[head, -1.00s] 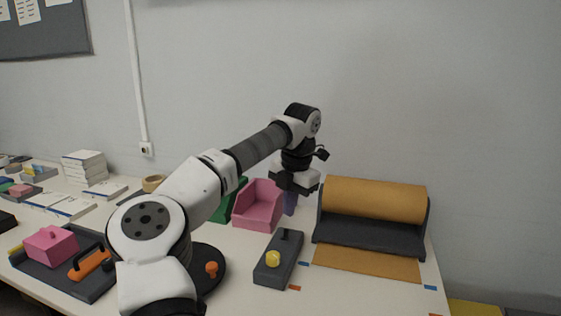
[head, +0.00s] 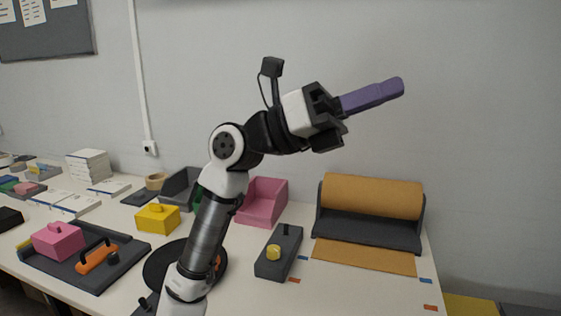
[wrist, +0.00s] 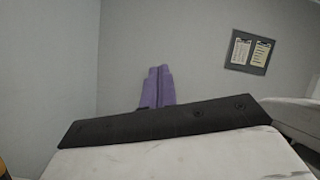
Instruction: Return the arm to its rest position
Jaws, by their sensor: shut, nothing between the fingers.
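My arm stands raised over the table, its upper links bent to the right. My gripper (head: 398,87) points right and slightly up in front of the bare wall, high above the table. Its purple fingers are shut together with nothing between them. In the wrist view the two purple fingers (wrist: 158,72) lie side by side against the grey wall. The gripper touches nothing in view.
Air around the gripper is free.

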